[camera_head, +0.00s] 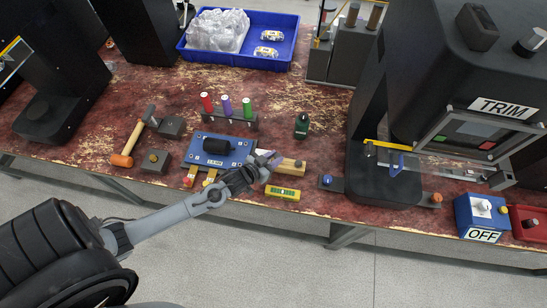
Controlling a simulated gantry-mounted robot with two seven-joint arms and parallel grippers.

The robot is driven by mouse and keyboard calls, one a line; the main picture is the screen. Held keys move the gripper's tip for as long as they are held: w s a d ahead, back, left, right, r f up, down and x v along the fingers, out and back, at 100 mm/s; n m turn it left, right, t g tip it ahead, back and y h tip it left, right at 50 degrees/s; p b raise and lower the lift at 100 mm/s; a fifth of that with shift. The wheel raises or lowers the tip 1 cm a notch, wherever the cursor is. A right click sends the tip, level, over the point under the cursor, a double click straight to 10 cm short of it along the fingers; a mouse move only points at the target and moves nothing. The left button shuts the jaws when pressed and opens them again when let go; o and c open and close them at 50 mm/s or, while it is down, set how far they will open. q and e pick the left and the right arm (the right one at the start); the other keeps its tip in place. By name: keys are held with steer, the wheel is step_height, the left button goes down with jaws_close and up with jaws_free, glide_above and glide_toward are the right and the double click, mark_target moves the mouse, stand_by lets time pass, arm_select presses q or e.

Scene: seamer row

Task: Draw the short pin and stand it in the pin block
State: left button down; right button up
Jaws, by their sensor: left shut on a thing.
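My left gripper (264,161) reaches in from the lower left. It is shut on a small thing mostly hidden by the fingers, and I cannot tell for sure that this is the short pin. The gripper is over the right edge of a blue plate (240,144) that carries a black cylinder (216,146). A pale wooden block (291,166) lies just right of the fingers, partly hidden by them; I cannot tell if it is the pin block. My right gripper is not in view.
A rack (243,124) with red, purple and green handles stands behind the plate. A yellow level (283,193) lies in front, and a mallet (132,144) left. A dark green bottle (302,125) stands at right. The black TRIM machine (440,75) rises farther right.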

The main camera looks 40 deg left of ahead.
arm_select(q)
steer(key=shift+f, duration=0.55)
steer(key=c, duration=0.9)
jaws_free()
steer(key=shift+d+f, duration=0.1)
steer(key=shift+f, duration=0.05)
steer(key=shift+o, duration=0.6)
steer(key=shift+f, duration=0.1)
steer(key=shift+s, duration=0.1)
steer(key=shift+s+r, duration=0.25)
steer(key=shift+r, duration=0.05)
steer(key=p+v, duration=0.1)
steer(key=v, duration=0.9)
steer(key=shift+d, duration=0.15)
